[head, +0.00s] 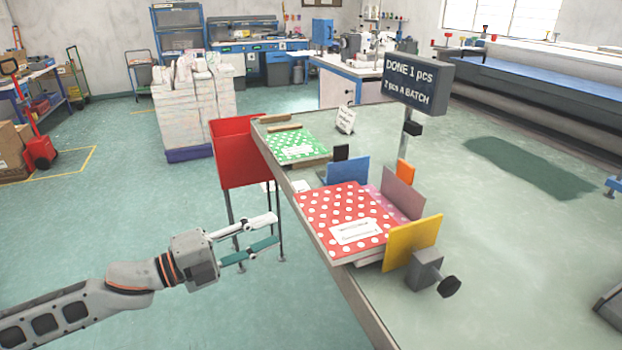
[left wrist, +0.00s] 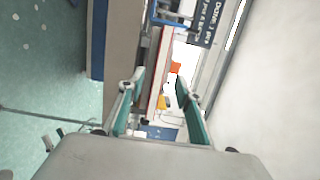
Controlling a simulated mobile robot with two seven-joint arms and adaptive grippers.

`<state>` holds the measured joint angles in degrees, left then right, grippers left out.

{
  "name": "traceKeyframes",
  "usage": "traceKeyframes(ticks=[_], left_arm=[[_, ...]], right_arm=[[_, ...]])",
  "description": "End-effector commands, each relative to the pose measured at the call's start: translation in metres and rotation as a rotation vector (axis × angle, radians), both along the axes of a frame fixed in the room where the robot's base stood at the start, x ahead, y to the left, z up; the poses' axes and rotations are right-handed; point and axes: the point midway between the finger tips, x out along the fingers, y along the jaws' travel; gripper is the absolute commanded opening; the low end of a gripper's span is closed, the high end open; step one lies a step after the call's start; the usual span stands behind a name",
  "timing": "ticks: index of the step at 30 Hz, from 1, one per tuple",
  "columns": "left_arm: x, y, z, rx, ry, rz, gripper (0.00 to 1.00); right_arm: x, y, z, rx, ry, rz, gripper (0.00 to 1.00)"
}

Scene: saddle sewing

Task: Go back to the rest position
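My left gripper (head: 262,238) reaches in from the left in the head view. It is open and empty, left of the table edge and in front of the red bin. In the left wrist view its two teal fingers (left wrist: 160,108) stand apart with nothing held between them. The red polka-dot fabric (head: 342,215) with a white label lies on the sewing table (head: 469,237), between the coloured plates. The green polka-dot fabric (head: 296,147) lies farther back at the table edge. My right gripper is not in view.
A red bin on legs (head: 236,152) stands beside the table. A yellow plate (head: 412,242), a blue plate (head: 348,170) and a sign reading "DONE 1 pcs" (head: 414,86) rise from the tabletop. A wrapped stack (head: 194,105) stands behind.

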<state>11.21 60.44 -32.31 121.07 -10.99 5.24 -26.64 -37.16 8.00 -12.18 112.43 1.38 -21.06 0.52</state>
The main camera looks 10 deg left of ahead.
Motion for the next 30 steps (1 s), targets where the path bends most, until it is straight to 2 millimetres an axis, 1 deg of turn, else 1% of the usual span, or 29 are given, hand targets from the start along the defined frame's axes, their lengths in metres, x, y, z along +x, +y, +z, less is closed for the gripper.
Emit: traceKeyframes(ticks=[2,4,7,11,12,14,15,17,18,20,21,23,24,26,27,30], left_arm=[[0.0,-0.001,-0.005,-0.015,0.016,0.006,0.34],[-0.001,-0.004,-0.014,-0.049,0.049,0.02,0.34],[-0.003,-0.009,-0.039,-0.135,0.137,0.062,0.34],[-0.01,-0.013,-0.085,-0.282,0.297,0.152,0.34],[-0.013,-0.013,-0.1,-0.327,0.348,0.184,0.34],[-0.02,-0.013,-0.124,-0.394,0.425,0.234,0.34],[-0.025,-0.013,-0.14,-0.438,0.479,0.269,0.34],[-0.035,-0.012,-0.165,-0.503,0.557,0.324,0.34],[-0.043,-0.012,-0.182,-0.546,0.611,0.361,0.34],[-0.056,-0.011,-0.208,-0.609,0.692,0.422,0.34],[-0.066,-0.01,-0.226,-0.651,0.746,0.466,0.34],[-0.084,-0.009,-0.252,-0.713,0.826,0.531,0.34],[-0.097,-0.008,-0.27,-0.753,0.879,0.577,0.34],[-0.117,-0.007,-0.294,-0.808,0.952,0.644,0.34],[-0.13,-0.006,-0.308,-0.84,0.997,0.686,0.34],[-0.159,-0.005,-0.336,-0.904,1.084,0.774,0.34]], right_arm=[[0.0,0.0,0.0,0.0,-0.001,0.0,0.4],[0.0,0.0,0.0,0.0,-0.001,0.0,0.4],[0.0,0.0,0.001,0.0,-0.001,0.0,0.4],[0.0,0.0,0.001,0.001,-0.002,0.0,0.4],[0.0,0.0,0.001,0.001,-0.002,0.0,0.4],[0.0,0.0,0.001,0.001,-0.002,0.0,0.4],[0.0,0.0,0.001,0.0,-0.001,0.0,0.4],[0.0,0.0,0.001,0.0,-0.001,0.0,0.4],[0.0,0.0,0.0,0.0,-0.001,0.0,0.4],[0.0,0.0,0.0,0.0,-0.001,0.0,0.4],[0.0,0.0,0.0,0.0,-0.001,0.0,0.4],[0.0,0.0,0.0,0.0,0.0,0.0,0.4],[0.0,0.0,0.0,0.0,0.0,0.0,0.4],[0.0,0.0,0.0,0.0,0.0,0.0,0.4],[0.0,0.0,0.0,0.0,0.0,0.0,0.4],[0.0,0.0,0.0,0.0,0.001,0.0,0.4]])
